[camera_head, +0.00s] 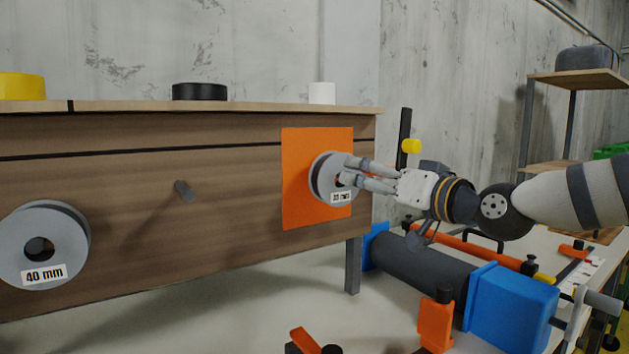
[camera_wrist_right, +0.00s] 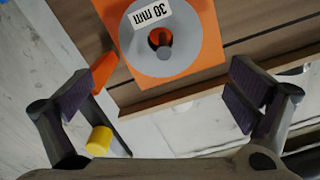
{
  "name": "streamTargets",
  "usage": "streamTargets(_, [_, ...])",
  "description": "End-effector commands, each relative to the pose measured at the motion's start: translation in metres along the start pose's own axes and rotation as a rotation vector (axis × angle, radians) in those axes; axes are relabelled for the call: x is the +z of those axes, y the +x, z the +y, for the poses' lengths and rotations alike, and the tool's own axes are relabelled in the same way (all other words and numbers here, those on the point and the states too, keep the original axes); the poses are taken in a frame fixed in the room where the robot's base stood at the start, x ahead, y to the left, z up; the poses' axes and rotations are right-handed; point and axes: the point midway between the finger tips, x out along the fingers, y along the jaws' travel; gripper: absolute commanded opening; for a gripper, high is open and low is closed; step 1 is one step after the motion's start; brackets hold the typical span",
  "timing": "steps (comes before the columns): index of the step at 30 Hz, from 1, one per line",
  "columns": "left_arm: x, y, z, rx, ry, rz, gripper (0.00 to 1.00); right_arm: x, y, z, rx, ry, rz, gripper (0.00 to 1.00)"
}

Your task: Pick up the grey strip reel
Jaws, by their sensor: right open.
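A grey strip reel (camera_head: 324,180) hangs on a peg in front of an orange square panel (camera_head: 300,150) on the wooden board. In the right wrist view the reel (camera_wrist_right: 183,55) carries a white label reading 30 mm, and the peg shows through its centre hole. My right gripper (camera_head: 354,174) comes in from the right with its fingers pointing at this reel. In the wrist view its fingers (camera_wrist_right: 160,96) are spread and empty, with the reel ahead, between and beyond the tips. Another grey reel (camera_head: 68,245), labelled 40 mm, hangs at the far left. My left gripper is out of view.
A bare peg (camera_head: 185,191) sticks out between the reels. Yellow (camera_head: 22,87), black (camera_head: 200,91) and white (camera_head: 322,93) rolls stand on the board's top ledge. A dark cylinder with blue end blocks (camera_head: 512,308) and orange clamps (camera_head: 436,322) lies on the table below my right arm.

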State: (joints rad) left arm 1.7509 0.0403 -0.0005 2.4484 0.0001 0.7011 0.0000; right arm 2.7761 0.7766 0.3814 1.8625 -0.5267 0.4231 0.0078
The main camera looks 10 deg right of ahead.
Motion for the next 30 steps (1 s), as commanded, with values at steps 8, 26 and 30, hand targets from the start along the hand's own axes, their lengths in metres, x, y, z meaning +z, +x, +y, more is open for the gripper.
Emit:
streamTargets(8, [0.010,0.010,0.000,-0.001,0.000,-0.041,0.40,0.005,0.054,0.003,0.003,0.001,-0.006,1.00])
streamTargets(26, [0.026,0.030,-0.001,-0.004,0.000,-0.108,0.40,-0.003,0.120,0.002,0.000,0.000,0.001,1.00])
streamTargets(30, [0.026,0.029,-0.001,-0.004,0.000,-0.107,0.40,-0.003,0.120,0.001,-0.001,0.000,0.002,0.82])
